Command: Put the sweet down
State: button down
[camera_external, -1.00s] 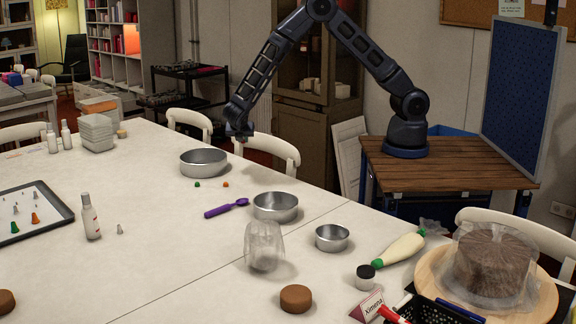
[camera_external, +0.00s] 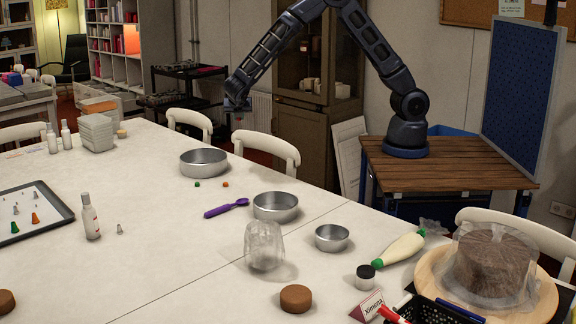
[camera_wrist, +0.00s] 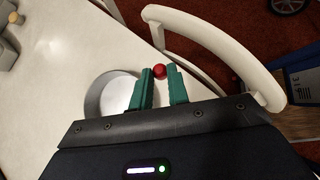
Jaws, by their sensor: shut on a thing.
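The sweet is a small round red ball (camera_wrist: 160,71) between the green fingertips of my gripper (camera_wrist: 161,76) in the wrist view. My gripper is shut on it. A green sweet (camera_external: 197,184) and an orange sweet (camera_external: 226,184) lie in front of the pan.
White chairs (camera_external: 266,150) line the far edge. The table's left middle (camera_external: 140,180) is clear.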

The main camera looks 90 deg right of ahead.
jog(key=w+a+n+t+y, duration=0.55)
jog(key=n+t, duration=0.25)
jog(key=n, duration=0.4)
jog(key=s+a+f+n+g+y, duration=0.1)
jog(key=s+a+n+y, duration=0.3)
jog(key=a, duration=0.9)
jog(key=a+f+n+y, duration=0.2)
jog(key=a+n, duration=0.3)
jog(key=a, duration=0.8)
jog(key=s+a+f+n+g+y, duration=0.15)
jog(key=a+n+y, duration=0.3)
jog(key=a, duration=0.85)
notch_tip(320, 180, up, 4)
jog(key=n+g+y, duration=0.1)
jog(key=n+g, duration=0.9)
jog(key=n, duration=0.4)
send_over(330, 293)
jog(key=w+d, duration=0.1)
jog(key=d, duration=0.2)
jog(key=shift+t, duration=0.25)
notch_tip(330, 293, down, 20)
jog(key=shift+w+r, duration=0.1)
jog(key=shift+r, duration=0.1)
jog(key=shift+f, duration=0.1)
